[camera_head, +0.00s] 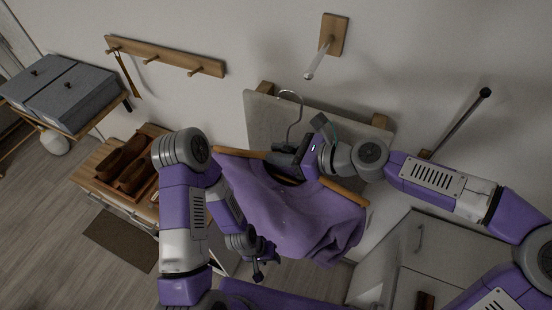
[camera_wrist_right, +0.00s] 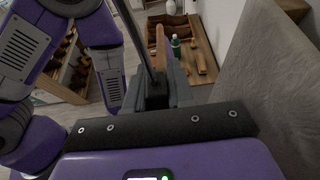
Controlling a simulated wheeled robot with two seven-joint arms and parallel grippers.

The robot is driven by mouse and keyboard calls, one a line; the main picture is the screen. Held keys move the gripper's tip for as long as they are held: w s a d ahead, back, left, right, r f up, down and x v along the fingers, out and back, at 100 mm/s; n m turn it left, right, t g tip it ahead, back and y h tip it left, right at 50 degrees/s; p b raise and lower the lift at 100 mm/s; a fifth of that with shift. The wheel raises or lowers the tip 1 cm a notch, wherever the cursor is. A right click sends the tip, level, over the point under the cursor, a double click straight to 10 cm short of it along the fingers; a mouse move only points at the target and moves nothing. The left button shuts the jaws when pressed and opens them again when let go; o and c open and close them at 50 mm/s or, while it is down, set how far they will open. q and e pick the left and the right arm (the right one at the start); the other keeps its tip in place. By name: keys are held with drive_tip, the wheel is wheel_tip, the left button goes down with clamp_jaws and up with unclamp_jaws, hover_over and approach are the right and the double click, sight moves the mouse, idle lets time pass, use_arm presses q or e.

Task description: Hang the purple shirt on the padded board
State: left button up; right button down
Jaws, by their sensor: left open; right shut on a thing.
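The purple shirt (camera_head: 285,213) hangs on a wooden hanger (camera_head: 343,191) with a metal hook (camera_head: 290,97). The padded board (camera_head: 262,122) is a pale grey panel against the wall behind it. In the head view the hook overlaps the board's top edge; I cannot tell whether they touch. My right gripper (camera_head: 287,164) is shut on the hanger near its middle. In the right wrist view the gripper (camera_wrist_right: 165,90) has the wooden hanger (camera_wrist_right: 160,45) beyond it and the board (camera_wrist_right: 275,85) close on the right. My left gripper (camera_head: 262,262) is open and empty, low beside the shirt.
A wall peg (camera_head: 325,55) sticks out above the board, and a dark-tipped rod (camera_head: 460,120) to its right. A wooden peg rail (camera_head: 165,56) is at upper left. Grey boxes (camera_head: 70,95) and a shoe bench (camera_head: 105,160) stand left. A white cabinet (camera_head: 425,255) stands lower right.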

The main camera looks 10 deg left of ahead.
drive_tip(key=shift+w+d+f+b, duration=0.1)
drive_tip(key=shift+w+d+f, duration=0.25)
drive_tip(key=shift+w, duration=2.1)
drive_tip(key=shift+w+d+f+b, duration=0.15)
drive_tip(key=shift+w+d, duration=0.35)
drive_tip(key=shift+w, duration=2)
drive_tip(key=shift+w+d+f+b, duration=0.15)
drive_tip(key=shift+w+d, duration=0.3)
drive_tip(key=shift+w, duration=2)
drive_tip(key=shift+f, duration=0.4)
drive_tip(key=c, duration=0.9)
unclamp_jaws()
drive_tip(key=shift+s, duration=0.1)
